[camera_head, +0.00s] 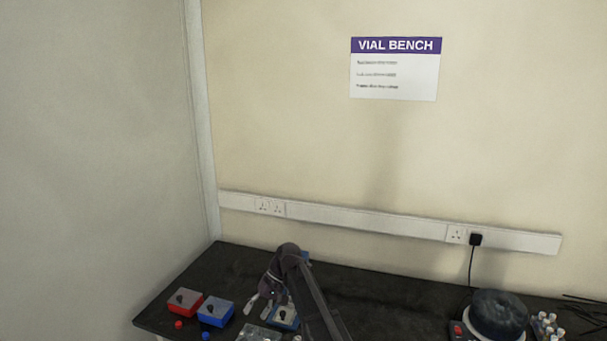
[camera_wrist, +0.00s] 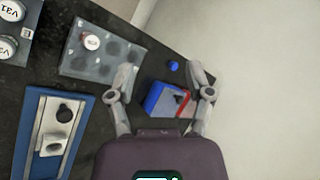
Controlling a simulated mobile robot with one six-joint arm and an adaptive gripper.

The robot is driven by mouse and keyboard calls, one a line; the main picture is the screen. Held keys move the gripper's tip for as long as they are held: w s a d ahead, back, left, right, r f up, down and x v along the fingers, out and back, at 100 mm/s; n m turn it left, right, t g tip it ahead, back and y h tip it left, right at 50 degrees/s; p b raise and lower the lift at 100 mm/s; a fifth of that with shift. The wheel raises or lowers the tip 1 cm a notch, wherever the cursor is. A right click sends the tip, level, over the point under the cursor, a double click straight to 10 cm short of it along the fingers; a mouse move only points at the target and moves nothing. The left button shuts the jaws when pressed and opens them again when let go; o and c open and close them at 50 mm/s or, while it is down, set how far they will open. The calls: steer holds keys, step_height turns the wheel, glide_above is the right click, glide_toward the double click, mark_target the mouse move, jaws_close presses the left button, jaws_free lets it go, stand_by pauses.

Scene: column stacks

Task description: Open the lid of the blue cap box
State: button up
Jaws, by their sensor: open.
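The blue cap box (camera_head: 215,313) stands on the dark bench at the left, with a grey lid and a black knob on top. It looks shut. My gripper (camera_head: 257,307) is open and empty, to the right of the blue cap box in the head view. In the wrist view my gripper (camera_wrist: 163,78) has its two fingers spread wide. I see no contact with the box.
A red box (camera_head: 185,302) stands left of the blue one. A loose red cap (camera_head: 179,324) and blue cap (camera_head: 205,336) lie in front. A round dark-topped device (camera_head: 498,310) stands at right.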

steer(key=s+d+f+m+t+h, duration=0.1)
steer(key=s+d, duration=0.4)
steer(key=d, duration=0.5)
steer(key=s+d+f+m+t+h+b, duration=0.1)
steer(key=s+d, duration=0.4)
steer(key=d, duration=0.5)
steer(key=s+d+f+m+t+h, duration=0.2)
steer(key=s+d+f+h, duration=0.1)
steer(key=d, duration=0.7)
steer(key=s+h, duration=0.1)
steer(key=s, duration=0.1)
steer(key=shift+s+d+f+m+t, duration=0.3)
steer(key=w+a+r+n+t+p, duration=0.1)
steer(key=w+a+r+p, duration=0.1)
steer(key=w+a, duration=0.7)
steer(key=w+a+r+n+t+p, duration=0.1)
steer(key=w+a+r+n+p, duration=0.15)
steer(key=w+a, duration=0.6)
steer(key=w+a+r+p, duration=0.1)
steer(key=a, duration=0.8)
steer(key=w+a+r+n+t+y+p, duration=0.1)
steer(key=w+a+r, duration=0.1)
steer(key=a, duration=0.8)
steer(key=w+a+r+n+t+p, duration=0.1)
steer(key=a, duration=0.8)
steer(key=shift+w+a+r+y, duration=0.15)
steer(key=shift+a+r+y, duration=0.15)
steer(key=shift+y, duration=0.1)
